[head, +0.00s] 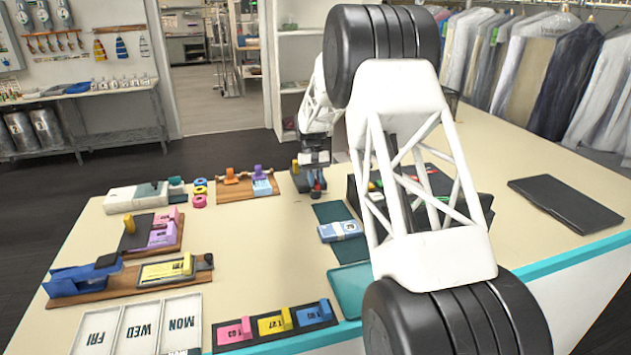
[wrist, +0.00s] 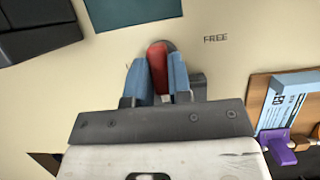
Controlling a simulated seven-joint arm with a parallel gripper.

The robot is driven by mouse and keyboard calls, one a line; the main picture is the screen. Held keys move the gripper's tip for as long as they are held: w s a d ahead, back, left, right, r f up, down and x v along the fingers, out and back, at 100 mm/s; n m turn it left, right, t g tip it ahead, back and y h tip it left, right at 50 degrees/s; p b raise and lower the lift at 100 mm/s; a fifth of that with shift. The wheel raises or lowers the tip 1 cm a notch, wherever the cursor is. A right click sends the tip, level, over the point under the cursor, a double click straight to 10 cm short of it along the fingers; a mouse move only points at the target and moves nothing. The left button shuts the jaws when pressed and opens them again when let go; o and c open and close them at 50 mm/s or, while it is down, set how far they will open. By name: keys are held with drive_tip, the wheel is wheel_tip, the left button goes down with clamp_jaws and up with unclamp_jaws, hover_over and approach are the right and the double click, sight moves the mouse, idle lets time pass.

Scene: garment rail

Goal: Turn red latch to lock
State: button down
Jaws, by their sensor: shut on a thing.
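The red latch (wrist: 158,60) shows in the wrist view between the two blue fingers of my gripper (wrist: 161,75), at the top middle. The fingers are shut on its sides. The latch points up the picture, leaning slightly left, with a dark rounded part at its far end. The printed word FREE (wrist: 215,38) is on the table to its right. In the head view my gripper (head: 316,181) is low at the far side of the table, with a small bit of the red latch (head: 317,187) showing. Other lettering by the latch is hidden behind the fingers.
A wooden board with a purple clip (wrist: 278,146) and a blue card (wrist: 283,105) lies right of my gripper in the wrist view. A teal mat (wrist: 130,10) and a black object (wrist: 35,30) lie beyond. In the head view, a blue-and-white packet (head: 341,231) lies nearer.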

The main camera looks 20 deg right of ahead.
idle(0.4)
drive_tip(key=c, duration=1)
unclamp_jaws()
drive_tip(key=shift+c, duration=0.2)
drive_tip(key=shift+r, duration=0.1)
drive_tip(key=v, duration=0.7)
drive_tip(key=shift+w+r, duration=0.2)
drive_tip(key=shift+r, duration=0.15)
